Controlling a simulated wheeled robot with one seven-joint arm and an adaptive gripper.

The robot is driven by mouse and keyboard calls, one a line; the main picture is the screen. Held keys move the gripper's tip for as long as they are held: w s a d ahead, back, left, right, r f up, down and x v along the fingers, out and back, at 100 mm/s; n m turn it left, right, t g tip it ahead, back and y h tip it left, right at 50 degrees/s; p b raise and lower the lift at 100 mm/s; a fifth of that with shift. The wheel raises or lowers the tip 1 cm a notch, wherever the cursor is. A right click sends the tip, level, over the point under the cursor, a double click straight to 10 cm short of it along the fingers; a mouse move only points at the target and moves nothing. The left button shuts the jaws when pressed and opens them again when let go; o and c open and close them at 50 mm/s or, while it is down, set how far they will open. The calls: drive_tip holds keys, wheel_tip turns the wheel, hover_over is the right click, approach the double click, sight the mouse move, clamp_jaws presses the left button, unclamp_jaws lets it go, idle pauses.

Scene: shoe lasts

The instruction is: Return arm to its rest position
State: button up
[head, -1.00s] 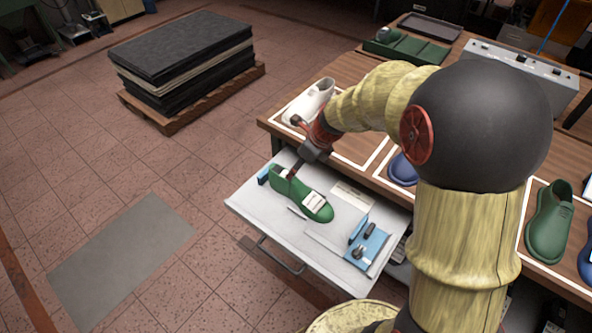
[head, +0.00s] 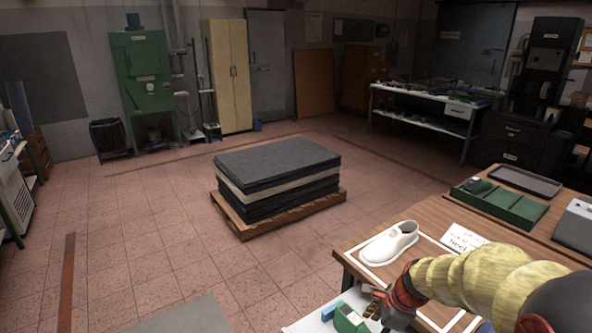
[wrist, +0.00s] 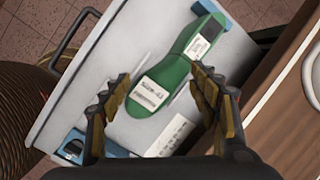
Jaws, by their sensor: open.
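My gripper (wrist: 160,105) is open, its two fingers apart on either side of the view in the wrist view. The gripper holds nothing and appears above the last. In the head view my gripper (head: 375,305) is at the lower edge, near the table's front corner, and the green last (head: 348,320) shows only in part beside it. My arm reaches in from the lower right.
A pallet of dark sheets (head: 278,172) stands on the floor. The floor left of it is clear.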

drive_tip(key=s+a+r+n+t+h, duration=0.1)
drive_tip(key=s+r+n+t+h, duration=0.1)
drive_tip(key=s+r+n, duration=1.7)
drive_tip(key=shift+s+a+n+t+h, duration=0.4)
drive_tip(key=shift+s+n, duration=0.6)
drive_tip(key=shift+s, duration=0.8)
